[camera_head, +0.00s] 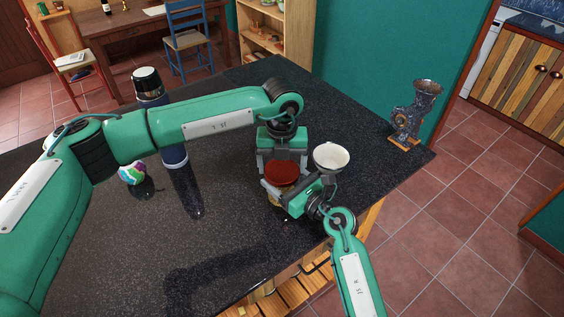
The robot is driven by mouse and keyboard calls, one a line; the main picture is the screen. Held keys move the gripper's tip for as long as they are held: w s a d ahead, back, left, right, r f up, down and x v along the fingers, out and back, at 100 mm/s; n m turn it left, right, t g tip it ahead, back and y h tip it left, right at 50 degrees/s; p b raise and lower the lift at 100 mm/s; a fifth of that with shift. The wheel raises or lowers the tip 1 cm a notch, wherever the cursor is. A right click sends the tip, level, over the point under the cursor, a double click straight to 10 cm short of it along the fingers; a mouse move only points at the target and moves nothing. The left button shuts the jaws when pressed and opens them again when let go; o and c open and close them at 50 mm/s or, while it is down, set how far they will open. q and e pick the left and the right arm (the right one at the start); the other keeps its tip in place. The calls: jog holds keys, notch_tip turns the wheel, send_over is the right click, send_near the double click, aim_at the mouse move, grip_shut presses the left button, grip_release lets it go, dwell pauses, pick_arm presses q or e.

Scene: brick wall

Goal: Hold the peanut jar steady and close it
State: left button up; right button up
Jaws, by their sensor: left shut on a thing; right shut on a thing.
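The peanut jar (275,199) stands on the dark countertop near its front right edge, largely covered by my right gripper. A red-brown lid (282,173) is at the top of the jar; I cannot tell whether it is seated or turned tight. My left gripper (281,165) reaches in from the back with its fingers at either side of the lid and is shut on it. My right gripper (277,192) comes from the front right and is shut on the jar's body. The jar looks upright.
A white cup (331,156) stands close right of the grippers. A colourful ball (131,173) and a dark blue and white bottle (148,86) stand at left behind my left arm. A dark metal grinder (417,110) is at the right corner. The countertop's (170,240) front left is clear.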

pick_arm(q)
jog(key=m, duration=0.3)
jog(key=shift+m, duration=0.3)
jog(key=m, duration=0.4)
jog(key=shift+d+m, duration=0.1)
jog(key=shift+m, duration=0.3)
jog(key=m, duration=0.4)
jog(key=shift+s+m, duration=0.1)
jog(key=shift+m, duration=0.3)
jog(key=m, duration=0.4)
jog(key=shift+m, duration=0.3)
jog(key=m, duration=0.4)
jog(key=shift+s+m, duration=0.1)
jog(key=shift+m, duration=0.3)
jog(key=m, duration=0.4)
jog(key=shift+m, duration=0.4)
jog(key=m, duration=0.4)
jog(key=shift+s+m, duration=0.1)
jog(key=shift+m, duration=0.2)
jog(key=m, duration=0.4)
jog(key=o, duration=0.9)
